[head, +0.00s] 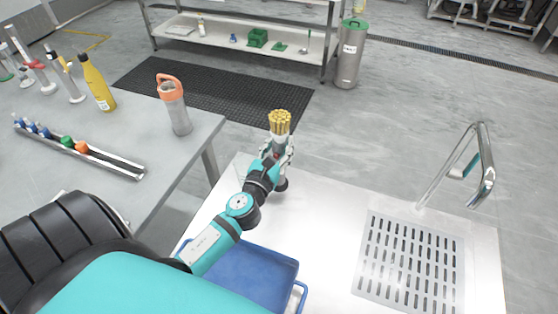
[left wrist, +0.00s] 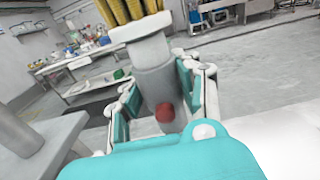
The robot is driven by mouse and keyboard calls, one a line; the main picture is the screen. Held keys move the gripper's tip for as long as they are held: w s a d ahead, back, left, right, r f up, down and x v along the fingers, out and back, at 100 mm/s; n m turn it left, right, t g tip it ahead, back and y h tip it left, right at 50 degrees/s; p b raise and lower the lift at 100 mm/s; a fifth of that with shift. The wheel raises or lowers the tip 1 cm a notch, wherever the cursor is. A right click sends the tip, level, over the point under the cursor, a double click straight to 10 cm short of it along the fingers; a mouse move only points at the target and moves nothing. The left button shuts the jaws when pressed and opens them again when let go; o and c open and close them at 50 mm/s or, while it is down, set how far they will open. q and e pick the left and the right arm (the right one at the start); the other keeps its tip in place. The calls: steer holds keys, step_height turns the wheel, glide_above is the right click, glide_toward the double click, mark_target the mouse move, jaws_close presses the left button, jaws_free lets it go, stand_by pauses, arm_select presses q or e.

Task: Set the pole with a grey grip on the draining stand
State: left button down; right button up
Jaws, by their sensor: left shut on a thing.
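My left gripper (head: 274,160) is shut on a pole with a grey grip (head: 280,124), near the far left corner of the pale counter. The pole is roughly upright, with a bundle of yellow rods at its top. In the left wrist view its grey grip (left wrist: 154,82) is between the fingers, with a red spot low on it. Its lower end is mostly hidden, so I cannot tell whether it touches the counter. The slotted draining stand (head: 370,275) is at the right of the counter, apart from the pole, with nothing on its slots. My right gripper is not in view.
A blue tray (head: 289,264) lies on the near left of the counter. A bent metal tube (head: 484,165) rises behind the draining stand. The grey table (head: 165,152) at left holds a bottle with an orange top (head: 174,108) and a rack. The counter's middle is clear.

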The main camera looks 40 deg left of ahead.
arm_select(q)
step_height(320, 180, down, 4)
steer(key=shift+f+b, duration=0.15)
steer(key=shift+b, duration=1.05)
steer(key=shift+f, duration=0.2)
steer(key=c, duration=0.9)
jaws_free()
steer(key=shift+c, duration=0.2)
